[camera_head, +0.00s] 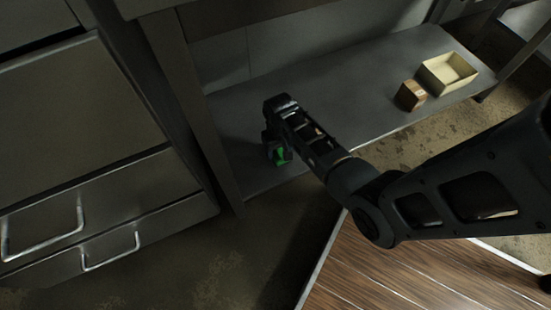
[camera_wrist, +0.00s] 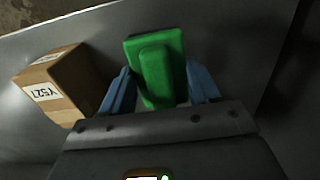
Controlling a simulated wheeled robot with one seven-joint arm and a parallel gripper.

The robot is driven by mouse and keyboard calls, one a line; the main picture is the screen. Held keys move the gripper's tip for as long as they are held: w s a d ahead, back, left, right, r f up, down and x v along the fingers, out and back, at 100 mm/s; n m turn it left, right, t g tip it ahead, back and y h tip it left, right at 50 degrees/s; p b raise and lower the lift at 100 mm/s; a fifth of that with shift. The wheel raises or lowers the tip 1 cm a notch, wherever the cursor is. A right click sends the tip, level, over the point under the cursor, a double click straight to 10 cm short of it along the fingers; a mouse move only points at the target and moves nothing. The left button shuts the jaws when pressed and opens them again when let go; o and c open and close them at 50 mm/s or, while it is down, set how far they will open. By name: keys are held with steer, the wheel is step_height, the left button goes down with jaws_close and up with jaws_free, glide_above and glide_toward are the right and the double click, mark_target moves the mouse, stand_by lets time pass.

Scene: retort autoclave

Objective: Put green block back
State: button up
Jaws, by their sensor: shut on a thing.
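The green block (camera_wrist: 160,65) is between the two blue fingers of my gripper (camera_wrist: 159,90) in the wrist view. My gripper is shut on it. The rest of the block is hidden by my gripper there. I cannot tell whether the block touches the shelf.
A brown cardboard box with a label stands just left of my gripper in the wrist view (camera_wrist: 62,82). On the shelf's right part in the head view are a small brown box (camera_head: 411,95) and an open cream tray (camera_head: 432,77). Metal drawers (camera_head: 90,215) stand at left. The shelf's middle is clear.

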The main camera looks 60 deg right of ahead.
mark_target(276, 157)
steer(key=shift+w+a+f, duration=0.3)
steer(key=shift+w+f, duration=0.1)
steer(key=shift+w, duration=0.05)
steer(key=shift+f+b, duration=1.25)
steer(key=shift+f, duration=0.6)
steer(key=shift+f, duration=0.15)
steer(key=o, duration=1)
